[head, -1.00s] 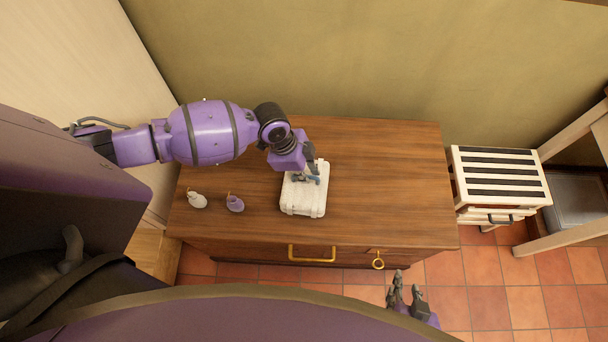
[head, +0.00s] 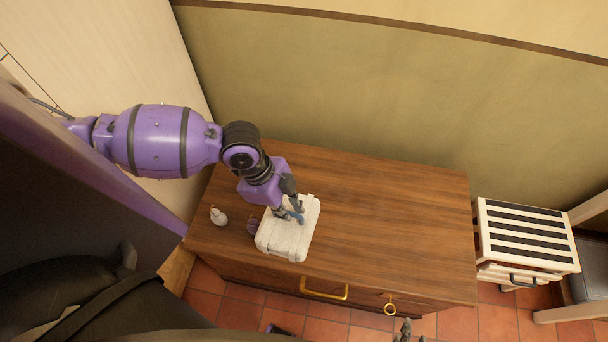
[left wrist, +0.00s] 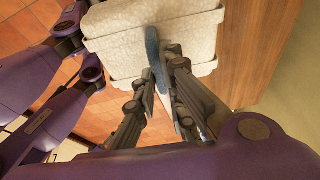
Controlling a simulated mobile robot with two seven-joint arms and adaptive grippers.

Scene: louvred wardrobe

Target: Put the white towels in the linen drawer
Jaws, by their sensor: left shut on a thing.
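The white towels (head: 283,240) are a squared, layered stack with a blue band (left wrist: 152,42) down the side, seen in the left wrist view. My left gripper (head: 294,213) is shut on the band, and the stack hangs level, apparently just above the wooden dresser top. In the head view it partly covers a small purple vase. The dresser's front has a gold bar handle (head: 323,289) and a gold ring pull (head: 390,306); I cannot tell which front is the linen drawer. Only the tips of my right gripper (head: 404,329) show at the bottom edge.
A white vase (head: 218,216) and the purple vase (head: 252,226) stand at the dresser's left end. The right part of the dresser top (head: 400,220) is clear. A white cabinet with dark slats (head: 525,235) stands at right, with a black handle on its front.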

